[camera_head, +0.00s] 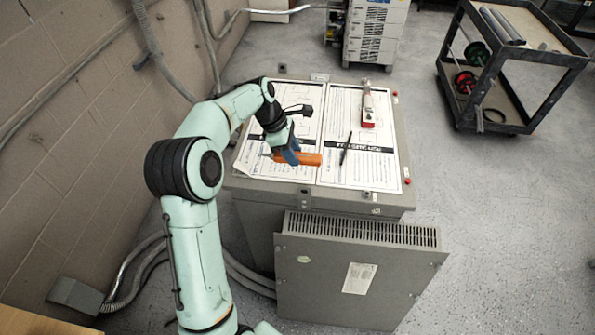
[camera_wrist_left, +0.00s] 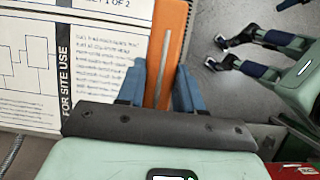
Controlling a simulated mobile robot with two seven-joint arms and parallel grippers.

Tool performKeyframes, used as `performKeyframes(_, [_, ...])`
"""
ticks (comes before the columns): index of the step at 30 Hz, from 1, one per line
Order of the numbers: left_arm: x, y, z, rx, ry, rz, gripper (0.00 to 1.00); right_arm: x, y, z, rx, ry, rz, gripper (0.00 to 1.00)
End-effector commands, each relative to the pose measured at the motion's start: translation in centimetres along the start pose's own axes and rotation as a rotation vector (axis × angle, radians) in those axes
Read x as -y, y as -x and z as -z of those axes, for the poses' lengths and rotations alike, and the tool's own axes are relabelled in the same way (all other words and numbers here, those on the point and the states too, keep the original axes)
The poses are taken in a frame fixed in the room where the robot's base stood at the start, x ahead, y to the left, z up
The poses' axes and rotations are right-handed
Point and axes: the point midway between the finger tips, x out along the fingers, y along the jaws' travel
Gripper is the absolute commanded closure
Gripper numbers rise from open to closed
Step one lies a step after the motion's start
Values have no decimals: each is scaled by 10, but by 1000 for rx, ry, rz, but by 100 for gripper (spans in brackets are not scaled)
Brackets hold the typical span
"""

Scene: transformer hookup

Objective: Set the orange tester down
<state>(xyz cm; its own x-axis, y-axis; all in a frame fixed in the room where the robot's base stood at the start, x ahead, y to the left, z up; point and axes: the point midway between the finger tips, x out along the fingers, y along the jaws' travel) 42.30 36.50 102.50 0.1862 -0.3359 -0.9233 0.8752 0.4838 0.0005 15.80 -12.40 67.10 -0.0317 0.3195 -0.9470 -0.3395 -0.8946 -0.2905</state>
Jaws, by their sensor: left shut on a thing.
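The orange tester (camera_head: 308,158) is in my left gripper (camera_head: 288,155), over the front left part of the grey cabinet's top (camera_head: 362,199). In the left wrist view the orange tester (camera_wrist_left: 172,50) lies between the two blue fingers of my left gripper (camera_wrist_left: 160,88), which are shut on it. A printed sheet lies below it; I cannot tell whether the tester touches the sheet. My right gripper does not show clearly in the head view; part of another arm of mine shows at the right of the left wrist view.
Two printed sheets (camera_head: 362,165) cover the cabinet top. A black pen (camera_head: 345,150) and a red-and-white item (camera_head: 367,108) lie on the right sheet. A vented grey panel (camera_head: 350,275) leans against the cabinet front. A cart (camera_head: 515,55) stands at the back right.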

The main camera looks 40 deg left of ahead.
Motion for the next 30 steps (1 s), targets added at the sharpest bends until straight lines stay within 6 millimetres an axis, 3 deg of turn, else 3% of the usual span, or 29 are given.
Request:
performKeyframes(3, [1,-32,13,0,2,5,100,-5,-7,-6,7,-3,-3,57])
performKeyframes(9, [0,-63,25,1,0,0,100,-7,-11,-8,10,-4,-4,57])
performKeyframes(16, [-1,-77,31,1,-1,-1,100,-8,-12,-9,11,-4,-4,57])
performKeyframes(23, [-1,-107,44,1,0,0,100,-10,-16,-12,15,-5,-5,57])
performKeyframes(29, [-1,-108,44,1,-1,-1,100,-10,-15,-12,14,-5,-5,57])
performKeyframes(30, [-1,-108,44,0,-1,0,54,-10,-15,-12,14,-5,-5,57])
